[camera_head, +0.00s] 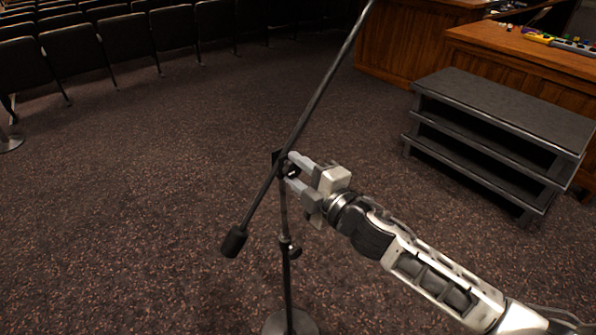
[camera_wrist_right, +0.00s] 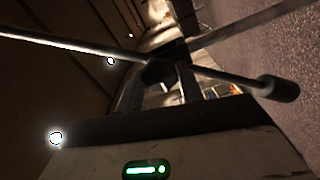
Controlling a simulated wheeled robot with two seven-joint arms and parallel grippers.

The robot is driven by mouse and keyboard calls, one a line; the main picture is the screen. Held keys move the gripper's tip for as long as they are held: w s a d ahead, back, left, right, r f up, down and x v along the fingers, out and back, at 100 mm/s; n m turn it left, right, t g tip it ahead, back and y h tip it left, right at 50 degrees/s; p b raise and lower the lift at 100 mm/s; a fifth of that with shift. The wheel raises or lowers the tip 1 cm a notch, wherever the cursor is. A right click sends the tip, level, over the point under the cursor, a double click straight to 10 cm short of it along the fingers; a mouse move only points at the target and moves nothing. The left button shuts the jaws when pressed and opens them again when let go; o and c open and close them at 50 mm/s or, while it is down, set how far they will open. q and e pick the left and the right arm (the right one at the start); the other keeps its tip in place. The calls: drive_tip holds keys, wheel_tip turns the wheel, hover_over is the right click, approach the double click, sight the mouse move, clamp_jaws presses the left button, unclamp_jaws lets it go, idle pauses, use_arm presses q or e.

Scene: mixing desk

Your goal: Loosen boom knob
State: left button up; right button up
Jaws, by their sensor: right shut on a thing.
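A black microphone stand (camera_head: 285,220) stands upright on the carpet, with a round base at the bottom of the head view. Its boom (camera_head: 325,85) slants from the upper right down to a dark counterweight (camera_head: 234,241) at the lower left. My right gripper (camera_head: 291,170) reaches in from the right and is shut on the dark boom knob (camera_head: 292,171) at the boom joint. In the right wrist view the knob (camera_wrist_right: 158,73) sits between the two fingers, and the boom crosses beyond it to the counterweight (camera_wrist_right: 278,89). My left gripper is not in view.
A dark stepped platform (camera_head: 500,120) stands at the right, beside a wooden desk (camera_head: 530,60) with coloured gear on top. Rows of dark seats (camera_head: 110,40) line the back left. The carpet (camera_head: 130,210) left of the stand is clear.

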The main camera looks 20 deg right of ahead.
drive_tip(key=o, duration=1)
use_arm(q)
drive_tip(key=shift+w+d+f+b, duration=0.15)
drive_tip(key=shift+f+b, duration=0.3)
drive_tip(key=shift+b, duration=0.5)
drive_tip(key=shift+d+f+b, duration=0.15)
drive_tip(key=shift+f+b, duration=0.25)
drive_tip(key=shift+b, duration=0.55)
use_arm(e)
drive_tip(key=v, duration=1.6)
wheel_tip(320, 180, down, 14)
drive_tip(key=s+m+g+h, duration=0.2)
drive_tip(key=m+g+h, duration=0.15)
drive_tip(key=m, duration=0.65)
drive_tip(key=s+a+f+m+g, duration=0.3)
drive_tip(key=s+a+f+m, duration=0.2)
drive_tip(key=f, duration=0.5)
drive_tip(key=shift+s+a+f+m, duration=0.2)
drive_tip(key=shift+s+a+m, duration=0.2)
drive_tip(key=shift+a+m, duration=0.55)
